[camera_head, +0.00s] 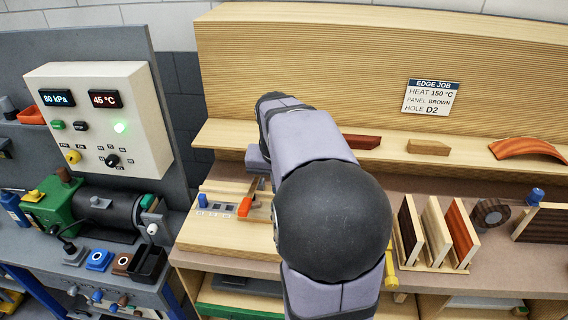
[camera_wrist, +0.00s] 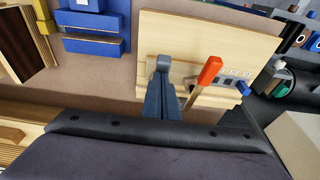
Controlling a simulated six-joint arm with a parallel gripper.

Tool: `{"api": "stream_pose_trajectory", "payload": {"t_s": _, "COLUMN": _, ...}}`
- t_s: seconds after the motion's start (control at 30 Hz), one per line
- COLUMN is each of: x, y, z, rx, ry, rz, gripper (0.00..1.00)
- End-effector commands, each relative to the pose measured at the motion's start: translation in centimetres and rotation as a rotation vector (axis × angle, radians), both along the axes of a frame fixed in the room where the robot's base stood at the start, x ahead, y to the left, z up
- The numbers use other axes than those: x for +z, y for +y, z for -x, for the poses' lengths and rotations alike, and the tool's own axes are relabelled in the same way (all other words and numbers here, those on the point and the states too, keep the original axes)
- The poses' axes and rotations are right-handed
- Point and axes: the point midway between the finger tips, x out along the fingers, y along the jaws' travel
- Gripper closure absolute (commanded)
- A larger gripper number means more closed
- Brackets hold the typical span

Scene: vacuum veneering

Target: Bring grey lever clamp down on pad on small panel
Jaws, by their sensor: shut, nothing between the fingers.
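My gripper (camera_wrist: 163,68) shows in the wrist view as narrow grey-blue fingers, closed together with nothing held, over a pale wooden board (camera_wrist: 205,35). In the head view my arm hides most of the gripper. An orange-tipped lever (camera_wrist: 209,71) with a wooden shaft is just right of the fingers in the wrist view, apart from them in the picture. It also shows on the board (camera_head: 205,236) in the head view, where its orange end (camera_head: 245,207) points to the front. I cannot clearly make out a grey lever clamp, its pad or the small panel.
A blue knob (camera_head: 203,200) and a row of dark holes are beside the lever. To the right stand several upright panels in a rack (camera_head: 432,266). A shelf (camera_head: 480,150) runs behind. A grey-and-green machine (camera_head: 107,209) is at left, below a control box (camera_head: 128,90).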

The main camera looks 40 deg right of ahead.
Motion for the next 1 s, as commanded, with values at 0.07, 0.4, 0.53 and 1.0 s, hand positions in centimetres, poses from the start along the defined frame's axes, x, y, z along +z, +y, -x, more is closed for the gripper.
{"api": "stream_pose_trajectory", "payload": {"t_s": 0.07, "x": -0.84, "y": 0.27, "z": 0.25, "rx": 0.001, "ry": 0.0, "rz": 0.0, "gripper": 1.0}}
{"api": "stream_pose_trajectory", "payload": {"t_s": 0.4, "x": -1.53, "y": 0.62, "z": 0.64, "rx": 0.0, "ry": -0.001, "rz": 0.001, "gripper": 1.0}}
{"api": "stream_pose_trajectory", "payload": {"t_s": 0.53, "x": -1.52, "y": 0.63, "z": 0.65, "rx": 0.0, "ry": 0.0, "rz": 0.0, "gripper": 1.0}}
{"api": "stream_pose_trajectory", "payload": {"t_s": 1.0, "x": -0.78, "y": 0.53, "z": 0.55, "rx": 0.0, "ry": 0.0, "rz": 0.0, "gripper": 1.0}}
